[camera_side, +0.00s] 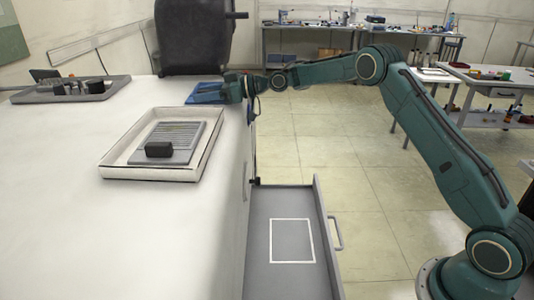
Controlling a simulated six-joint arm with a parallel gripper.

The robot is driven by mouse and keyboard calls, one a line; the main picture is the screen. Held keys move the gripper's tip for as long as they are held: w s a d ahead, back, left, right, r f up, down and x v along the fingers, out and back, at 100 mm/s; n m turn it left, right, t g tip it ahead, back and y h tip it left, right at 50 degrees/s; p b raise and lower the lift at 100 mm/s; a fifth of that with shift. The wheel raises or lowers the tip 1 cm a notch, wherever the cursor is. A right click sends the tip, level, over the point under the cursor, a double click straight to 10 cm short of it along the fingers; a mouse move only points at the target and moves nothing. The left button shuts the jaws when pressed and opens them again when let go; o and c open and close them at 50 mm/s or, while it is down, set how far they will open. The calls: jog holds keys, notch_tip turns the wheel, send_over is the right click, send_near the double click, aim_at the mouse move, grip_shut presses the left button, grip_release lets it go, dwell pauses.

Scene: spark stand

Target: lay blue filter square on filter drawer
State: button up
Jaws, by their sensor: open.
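The blue filter square (204,93) lies flat near the far right edge of the white table, partly hidden by my gripper. My gripper (210,96) is open and reaches in from the right, low over the square; I cannot tell whether it touches it. The filter drawer (262,200) is pulled out below the table's right side. Its grey floor carries a white rectangle outline (291,219) and is empty.
A white tray (118,167) with a grey slatted plate and a black block stands mid-table. A dark tray (70,92) with small items is at the back left. A black chair (193,35) stands behind the table. The front of the table is clear.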

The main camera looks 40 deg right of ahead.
dwell(0.4)
grip_shut()
jog(key=shift+r, duration=0.15)
notch_tip(320, 180, up, 10)
jog(key=shift+f, duration=0.15)
dwell(0.5)
jog(key=shift+d+f, duration=0.1)
jog(key=shift+d, duration=0.05)
dwell(0.6)
